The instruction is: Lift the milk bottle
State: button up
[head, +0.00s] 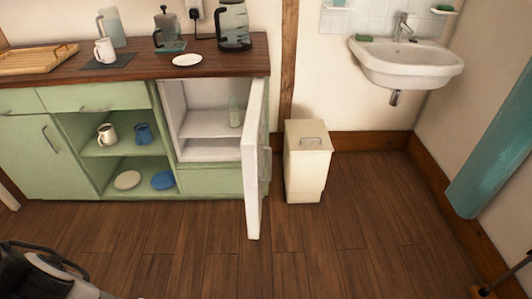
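A small pale, translucent bottle (235,112), likely the milk bottle, stands upright inside the open white fridge (204,90). It is at the right side of the upper space, close to the inner edge of the open door (253,155). I cannot tell whether the shelf or a door rack bears it. Part of my arm shows at the lower left corner, well apart from the bottle. The fingertips of my gripper cannot be made out.
The fridge door stands out into the room, left of a cream bin (307,160). A wooden counter (130,66) above holds a kettle (233,25) and a white plate (187,60). Open shelves with mugs (107,134) are left of the fridge. The wooden floor (190,235) in front is clear.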

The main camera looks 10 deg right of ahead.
aim_at(234, 110)
jog(key=l+u, duration=0.3)
jog(key=l, duration=0.75)
jog(key=i+j+z, duration=0.2)
jog(key=j, duration=0.6)
jog(key=j+z, duration=0.25)
jog(key=j, duration=0.6)
jog(key=i, duration=1.25)
